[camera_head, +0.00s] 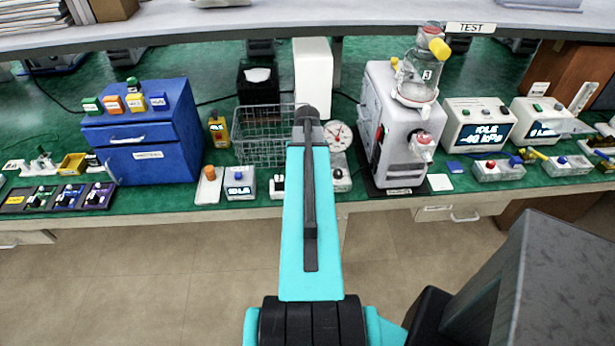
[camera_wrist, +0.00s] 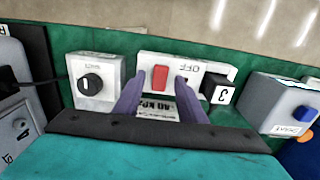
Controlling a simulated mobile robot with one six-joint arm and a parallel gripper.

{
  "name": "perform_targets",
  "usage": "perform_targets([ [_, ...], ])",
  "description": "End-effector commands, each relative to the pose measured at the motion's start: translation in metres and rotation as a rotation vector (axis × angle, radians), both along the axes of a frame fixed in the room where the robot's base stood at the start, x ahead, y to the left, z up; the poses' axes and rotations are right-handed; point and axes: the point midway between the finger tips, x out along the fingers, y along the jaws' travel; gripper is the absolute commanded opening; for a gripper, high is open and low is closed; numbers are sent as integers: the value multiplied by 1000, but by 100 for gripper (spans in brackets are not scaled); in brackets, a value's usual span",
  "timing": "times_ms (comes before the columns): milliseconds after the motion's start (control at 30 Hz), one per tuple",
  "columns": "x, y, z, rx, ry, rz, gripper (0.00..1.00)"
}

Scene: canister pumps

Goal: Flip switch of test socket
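In the wrist view, a white box, the socket (camera_wrist: 149,66), carries a red rocker switch (camera_wrist: 160,77) and the word OFF, which reads upside down. A black plug (camera_wrist: 218,93) marked 3 sits at its right end. My gripper (camera_wrist: 158,98) has two purple fingers apart, with a gap between them. The fingertips lie on either side of the red switch in the picture; I cannot tell whether they touch the box. In the head view my turquoise arm hides the gripper and most of the socket.
In the wrist view, a box with a black knob (camera_wrist: 90,84) is left of the socket, and a grey box with a blue button (camera_wrist: 303,113) is right. The head view shows a wire basket (camera_head: 262,140), a round gauge (camera_head: 337,134), a blue cabinet (camera_head: 150,140) and a pump (camera_head: 385,120).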

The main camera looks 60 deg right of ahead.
Motion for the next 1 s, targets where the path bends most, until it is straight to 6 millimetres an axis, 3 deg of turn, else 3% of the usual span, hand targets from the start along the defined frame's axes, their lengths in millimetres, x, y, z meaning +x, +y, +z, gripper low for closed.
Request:
perform_targets([
  [33, 0, 0, 0, 0, 0, 0, 29],
  [200, 0, 0, 0, 0, 0, 0, 0],
  [1000, 3, -5, 0, 119, 84, -1, 0],
])
